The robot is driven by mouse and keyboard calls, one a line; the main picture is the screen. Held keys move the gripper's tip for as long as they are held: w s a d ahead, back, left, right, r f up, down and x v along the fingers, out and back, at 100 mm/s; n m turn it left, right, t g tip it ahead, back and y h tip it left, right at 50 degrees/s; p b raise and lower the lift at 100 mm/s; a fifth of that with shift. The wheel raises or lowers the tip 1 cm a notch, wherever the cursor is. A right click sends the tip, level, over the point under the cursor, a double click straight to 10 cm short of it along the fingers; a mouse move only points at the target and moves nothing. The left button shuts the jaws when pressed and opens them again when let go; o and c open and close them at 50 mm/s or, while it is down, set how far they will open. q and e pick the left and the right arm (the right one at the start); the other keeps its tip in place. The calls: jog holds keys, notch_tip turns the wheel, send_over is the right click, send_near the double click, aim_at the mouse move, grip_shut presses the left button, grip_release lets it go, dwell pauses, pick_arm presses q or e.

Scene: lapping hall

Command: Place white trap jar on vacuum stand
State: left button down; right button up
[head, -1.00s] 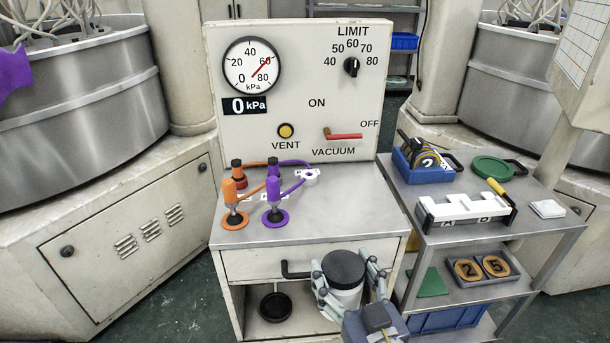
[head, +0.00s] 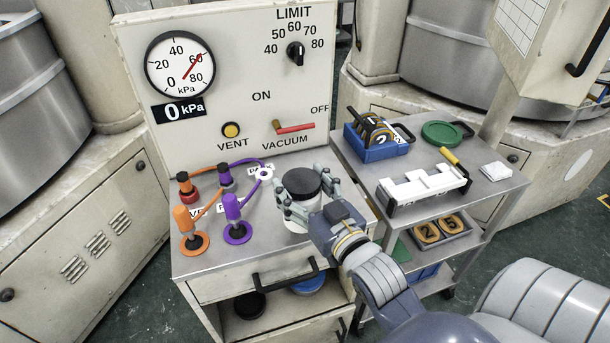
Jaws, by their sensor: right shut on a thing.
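The white trap jar (head: 296,218) with its black lid (head: 301,183) is upright at the right part of the metal top of the vacuum stand (head: 200,265). My right gripper (head: 305,200) is shut around the jar, one finger on each side. I cannot tell whether the jar's base touches the top. A white port ring (head: 264,173) with a purple hose shows just left of and behind the jar. My left gripper is not in view.
Orange (head: 187,219) and purple (head: 233,210) hose fittings stand left of the jar. The gauge panel (head: 240,90) rises behind. A cart (head: 487,200) on the right holds a blue bin (head: 379,149), a white rack (head: 420,187) and a green disc (head: 441,133).

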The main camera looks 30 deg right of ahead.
jog(key=shift+w+d+f+p, duration=0.25)
jog(key=shift+w+d+f, duration=0.4)
jog(key=shift+w+d, duration=0.3)
jog(key=shift+w+d+f+p, duration=0.2)
jog(key=shift+w+d+f, duration=0.5)
jog(key=shift+w+d, duration=0.2)
jog(key=shift+w+d+f+p, duration=0.25)
jog(key=shift+w+d+f, duration=0.4)
jog(key=shift+w+d, duration=0.3)
jog(key=shift+s, duration=0.1)
jog(key=shift+f, duration=0.15)
jog(key=o, duration=1.5)
jog(key=shift+s, duration=0.1)
